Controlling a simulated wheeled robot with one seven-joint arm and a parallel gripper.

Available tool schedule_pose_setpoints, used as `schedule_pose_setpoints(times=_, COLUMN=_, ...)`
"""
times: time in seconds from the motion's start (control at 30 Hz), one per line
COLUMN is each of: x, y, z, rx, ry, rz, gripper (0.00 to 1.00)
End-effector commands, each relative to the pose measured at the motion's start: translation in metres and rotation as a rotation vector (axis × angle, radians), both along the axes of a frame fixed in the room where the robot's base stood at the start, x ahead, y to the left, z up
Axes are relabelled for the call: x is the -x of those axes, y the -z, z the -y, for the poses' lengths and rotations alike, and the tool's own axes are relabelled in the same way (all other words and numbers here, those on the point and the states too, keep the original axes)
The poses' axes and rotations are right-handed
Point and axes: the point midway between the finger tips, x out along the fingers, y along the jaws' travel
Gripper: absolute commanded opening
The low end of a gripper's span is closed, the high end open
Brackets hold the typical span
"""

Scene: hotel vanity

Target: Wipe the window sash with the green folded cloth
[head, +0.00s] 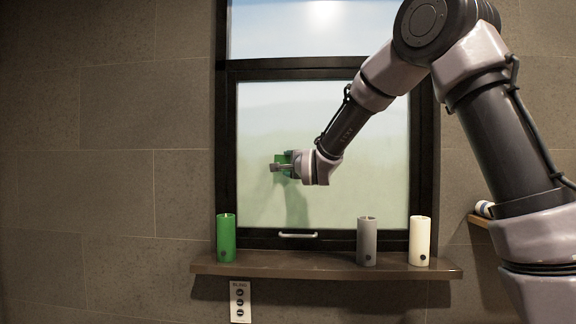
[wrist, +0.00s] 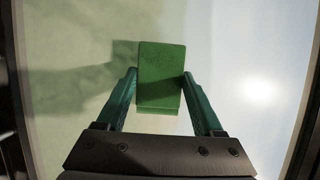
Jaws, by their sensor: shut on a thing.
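The green folded cloth (wrist: 161,75) is a small thick block between the fingers of my gripper (wrist: 159,92). My gripper is shut on it. In the head view the cloth (head: 281,158) shows as a green patch in front of the left half of the lower pane, partly hidden by my gripper (head: 283,167). The window sash (head: 322,232) has a dark frame, a pale frosted pane and a light handle on its bottom rail. The cloth is at or very near the pane; I cannot tell whether it touches.
A brown sill shelf (head: 320,264) runs below the window. On it stand a green candle (head: 226,238) at the left, a grey candle (head: 366,242) and a cream candle (head: 419,242) at the right. A label plate (head: 240,301) hangs below. A small wooden shelf (head: 478,220) is at far right.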

Motion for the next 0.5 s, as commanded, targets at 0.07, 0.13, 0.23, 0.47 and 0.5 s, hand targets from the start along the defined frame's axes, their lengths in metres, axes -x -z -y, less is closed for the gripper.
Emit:
schedule_pose_setpoints(times=0.07, x=-0.0018, y=0.0000, z=0.0001, rx=0.000, ry=0.000, rz=0.000, gripper=0.24)
schedule_pose_setpoints(times=0.13, x=-0.0032, y=0.0002, z=0.0001, rx=0.000, ry=0.000, rz=0.000, gripper=0.24)
schedule_pose_setpoints(times=0.23, x=-0.0053, y=0.0005, z=0.0004, rx=0.000, ry=0.000, rz=-0.001, gripper=0.24)
schedule_pose_setpoints(times=0.47, x=-0.0100, y=0.0007, z=0.0007, rx=0.000, ry=0.001, rz=-0.001, gripper=0.24)
schedule_pose_setpoints(times=0.5, x=-0.0095, y=0.0006, z=0.0006, rx=0.000, ry=0.000, rz=-0.001, gripper=0.24)
